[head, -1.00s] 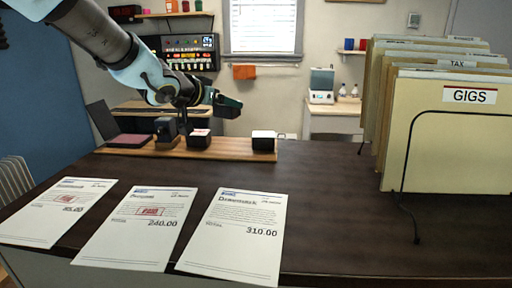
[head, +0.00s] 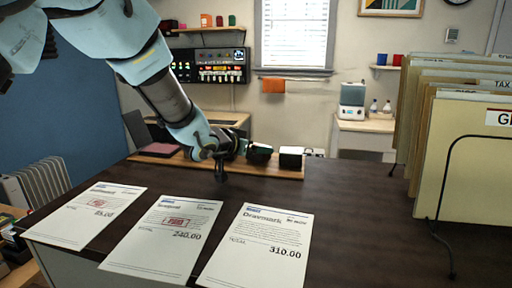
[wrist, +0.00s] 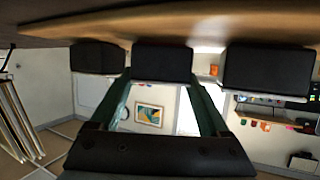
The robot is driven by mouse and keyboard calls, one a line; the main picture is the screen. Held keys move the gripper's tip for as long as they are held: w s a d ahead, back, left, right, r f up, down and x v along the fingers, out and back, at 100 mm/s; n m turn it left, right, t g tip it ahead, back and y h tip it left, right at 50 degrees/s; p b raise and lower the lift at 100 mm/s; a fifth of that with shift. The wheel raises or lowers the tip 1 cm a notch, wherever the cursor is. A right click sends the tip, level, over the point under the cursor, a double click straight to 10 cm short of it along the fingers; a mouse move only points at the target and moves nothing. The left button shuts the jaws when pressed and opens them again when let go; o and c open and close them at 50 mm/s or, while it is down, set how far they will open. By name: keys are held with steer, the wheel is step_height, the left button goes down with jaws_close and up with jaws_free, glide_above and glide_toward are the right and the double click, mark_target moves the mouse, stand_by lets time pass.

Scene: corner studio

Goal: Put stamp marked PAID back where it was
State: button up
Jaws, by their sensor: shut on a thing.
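My gripper (head: 258,153) is low over the far part of the desk, at the wooden board (head: 285,173). In the wrist view its two green fingers close on a dark block, the held stamp (wrist: 162,62). Its PAID marking cannot be read. The block is at the board's edge in that view, between two similar dark blocks, one on the left (wrist: 97,57) and one on the right (wrist: 266,70). I cannot tell whether the held stamp touches the board. In the head view a white-topped stamp (head: 291,157) stands right of my gripper. My arm hides part of the board.
A pink ink pad (head: 160,150) with an open lid is at the board's left end. Several papers lie in front, the middle one (head: 165,240) with a red mark. A folder rack (head: 470,160) stands at the right. The desk between is clear.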

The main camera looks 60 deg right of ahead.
steer(key=shift+f, duration=0.15)
steer(key=o, duration=1.2)
steer(key=shift+o, duration=0.2)
steer(key=b+v, duration=0.3)
steer(key=v, duration=0.9)
